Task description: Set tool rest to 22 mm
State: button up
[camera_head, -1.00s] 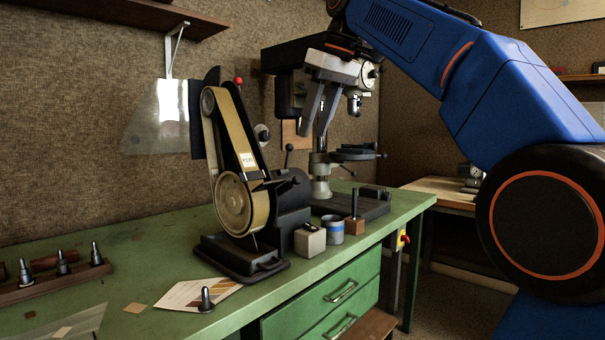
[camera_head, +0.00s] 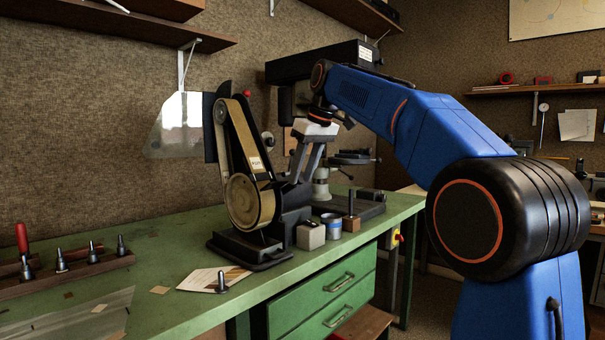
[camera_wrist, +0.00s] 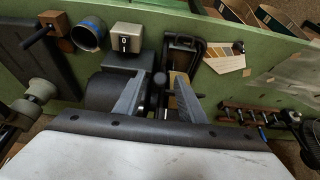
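The belt sander (camera_head: 250,205) stands on the green bench, with its tan belt upright. A small dark ledge that looks like the tool rest (camera_head: 272,184) sits at the belt's front; its setting cannot be read. My gripper (camera_head: 301,178) is just right of the sander, pointing down, fingers apart. In the wrist view my gripper (camera_wrist: 162,79) is open, with a dark round knob (camera_wrist: 160,80) showing between its fingers. I cannot tell whether either finger touches it. The tan belt (camera_wrist: 179,86) shows partly behind the right finger.
A drill press (camera_head: 322,180) is behind my arm. A sanding chart (camera_head: 212,279) and a tool rack (camera_head: 68,273) lie left.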

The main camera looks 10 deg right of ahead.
jog(key=shift+c, duration=0.6)
grip_shut()
jog(key=shift+s+d+r, duration=0.35)
jog(key=shift+s+r, duration=0.05)
jog(key=shift+s, duration=0.1)
jog(key=shift+o, duration=0.6)
grip_release()
jog(key=shift+r, duration=0.1)
